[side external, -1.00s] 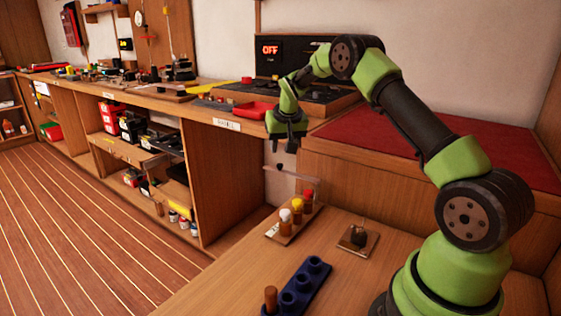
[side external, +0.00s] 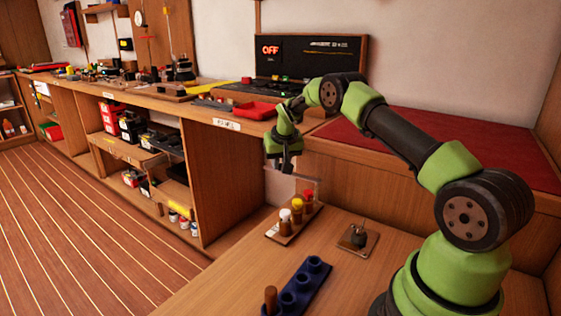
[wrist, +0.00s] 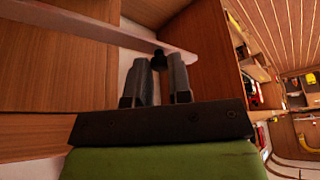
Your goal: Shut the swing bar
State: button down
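The swing bar is a pale, thin bar (wrist: 85,27) with a small black knob (wrist: 159,58) near its end in the wrist view. In the side view the bar (side external: 305,180) shows as a faint strip above the vial rack, its knob hidden at my gripper. My gripper (side external: 284,170) points down at the bar's left end. In the wrist view my gripper (wrist: 159,68) has its two dark fingers apart, with the knob in line with the gap at their tips. I cannot tell whether either finger touches the knob.
A wooden rack (side external: 276,236) holds vials with white, yellow and red caps under the bar. A blue holder (side external: 297,291) with a brown peg and a small square base (side external: 370,243) with a dark piece stand on the bench. A red-topped ledge (side external: 440,150) lies behind.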

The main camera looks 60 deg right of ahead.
jog(key=shift+a, duration=0.15)
jog(key=shift+s+a+n+y, duration=1)
jog(key=shift+s+a+n, duration=0.7)
jog(key=shift+n, duration=1.15)
jog(key=shift+s+a+n+y, duration=1)
jog(key=shift+s+a+n, duration=0.35)
jog(key=shift+s+n, duration=1.15)
jog(key=shift+s+a+n+y, duration=1)
jog(key=shift+s+a+n, duration=0.55)
jog(key=shift+n, duration=1.6)
jog(key=c, duration=1.1)
grip_release()
jog(key=shift+o, duration=0.2)
